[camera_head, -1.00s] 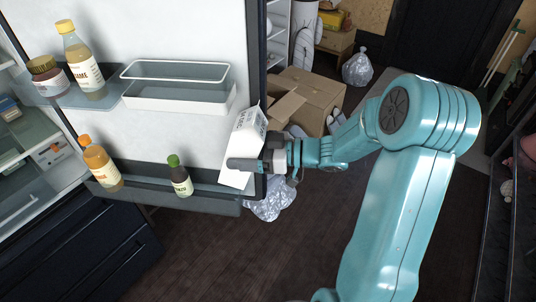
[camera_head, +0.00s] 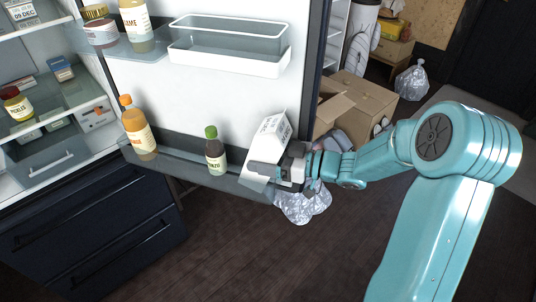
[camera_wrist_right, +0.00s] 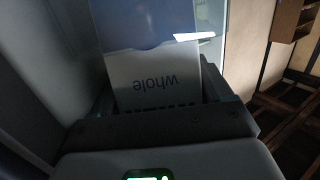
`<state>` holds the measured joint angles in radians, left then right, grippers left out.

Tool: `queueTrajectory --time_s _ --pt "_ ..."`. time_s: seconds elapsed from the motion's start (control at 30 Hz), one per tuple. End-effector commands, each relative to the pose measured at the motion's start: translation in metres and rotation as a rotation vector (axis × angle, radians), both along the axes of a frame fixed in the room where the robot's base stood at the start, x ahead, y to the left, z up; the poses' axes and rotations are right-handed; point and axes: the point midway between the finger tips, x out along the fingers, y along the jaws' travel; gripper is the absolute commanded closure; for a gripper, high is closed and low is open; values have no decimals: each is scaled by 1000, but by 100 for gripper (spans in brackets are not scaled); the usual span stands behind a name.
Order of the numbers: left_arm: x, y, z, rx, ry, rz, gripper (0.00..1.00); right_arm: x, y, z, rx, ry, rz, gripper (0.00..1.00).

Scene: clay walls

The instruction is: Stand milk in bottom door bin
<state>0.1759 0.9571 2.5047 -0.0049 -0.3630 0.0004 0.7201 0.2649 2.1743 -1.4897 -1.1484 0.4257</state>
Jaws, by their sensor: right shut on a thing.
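The milk is a white carton (camera_head: 271,134) with dark print, tilted, at the right end of the bottom door bin (camera_head: 184,170). My right gripper (camera_head: 268,172) is shut on the carton's lower part. In the right wrist view the carton (camera_wrist_right: 150,75) fills the space between the fingers (camera_wrist_right: 155,115), with "whole" reading upside down. The carton's base is hidden by the gripper, so I cannot tell whether it rests on the bin floor. My left gripper is not in view.
An orange bottle (camera_head: 138,128) and a dark green-capped bottle (camera_head: 215,152) stand in the same bin, left of the carton. A clear door bin (camera_head: 230,62) hangs above. Cardboard boxes (camera_head: 362,98) and a foil-like bag (camera_head: 301,205) are beyond the door edge.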

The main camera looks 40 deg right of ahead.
Motion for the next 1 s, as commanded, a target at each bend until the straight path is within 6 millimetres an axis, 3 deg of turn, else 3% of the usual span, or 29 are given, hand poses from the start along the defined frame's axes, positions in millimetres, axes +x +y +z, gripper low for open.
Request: queueTrajectory --time_s 0.03,0.1,0.57,0.6,0.7,1.0 --pt "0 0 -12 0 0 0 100 2 1 -11 1 -4 2 100" --pt "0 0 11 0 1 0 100 6 4 5 -19 27 3 100" --pt "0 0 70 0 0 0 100 30 20 8 -164 253 3 100" --pt "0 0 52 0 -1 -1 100 30 19 -8 -162 252 1 100" --pt "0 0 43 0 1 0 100 29 18 -15 -161 251 0 100" --pt "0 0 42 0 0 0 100 29 18 -15 -160 249 0 100"
